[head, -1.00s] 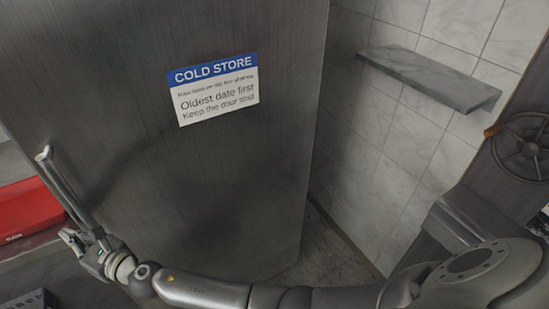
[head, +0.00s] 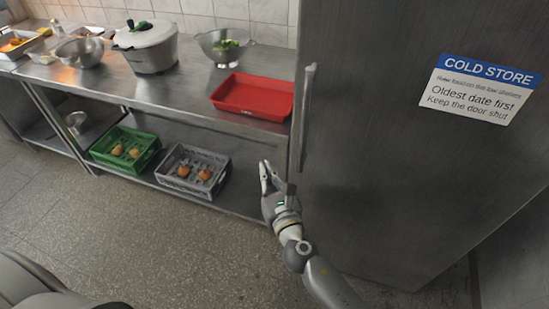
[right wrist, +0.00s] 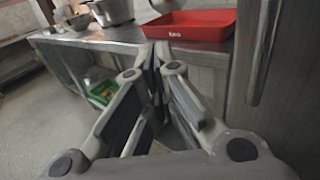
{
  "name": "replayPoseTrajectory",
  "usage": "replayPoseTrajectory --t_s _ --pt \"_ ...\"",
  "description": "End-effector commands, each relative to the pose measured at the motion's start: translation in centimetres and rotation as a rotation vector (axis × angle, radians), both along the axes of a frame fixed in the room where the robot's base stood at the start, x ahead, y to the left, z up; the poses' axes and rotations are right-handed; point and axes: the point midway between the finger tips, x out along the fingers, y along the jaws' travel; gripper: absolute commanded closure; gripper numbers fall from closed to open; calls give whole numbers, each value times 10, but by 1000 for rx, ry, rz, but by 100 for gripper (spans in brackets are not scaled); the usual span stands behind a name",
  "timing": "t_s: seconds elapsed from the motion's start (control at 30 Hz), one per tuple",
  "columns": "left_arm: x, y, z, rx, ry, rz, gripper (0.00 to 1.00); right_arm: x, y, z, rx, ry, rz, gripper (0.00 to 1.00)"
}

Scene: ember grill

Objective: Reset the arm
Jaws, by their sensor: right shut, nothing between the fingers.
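My right gripper (head: 267,178) is shut and empty, in front of the steel counter and just left of the cold store door. In the right wrist view its fingers (right wrist: 157,52) meet in the middle of the picture. The right arm reaches up from the bottom edge in the head view. The grey cold store door (head: 400,180) with its sign (head: 480,90) fills the right of the head view and looks closed. Its upright handle (head: 306,115) stands apart from the gripper, up and to the right. My left gripper is not in view.
The steel counter (head: 180,85) carries a red tray (head: 252,96), a lidded pot (head: 147,47) and a colander (head: 224,46). A green crate (head: 125,148) and a grey crate (head: 193,172) with orange-brown items stand on its lower shelf. The floor (head: 140,240) in front is clear.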

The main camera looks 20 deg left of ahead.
Motion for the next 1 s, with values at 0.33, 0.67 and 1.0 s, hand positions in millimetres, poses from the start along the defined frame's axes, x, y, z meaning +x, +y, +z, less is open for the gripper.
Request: replayPoseTrajectory --t_s 0.33,0.67,1.0 --pt "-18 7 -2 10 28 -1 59 0 -11 -22 38 87 -27 100" --pt "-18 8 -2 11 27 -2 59 -11 -123 -217 503 822 -385 100" --pt "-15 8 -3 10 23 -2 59 -134 -260 -401 1184 1374 -1053 100"
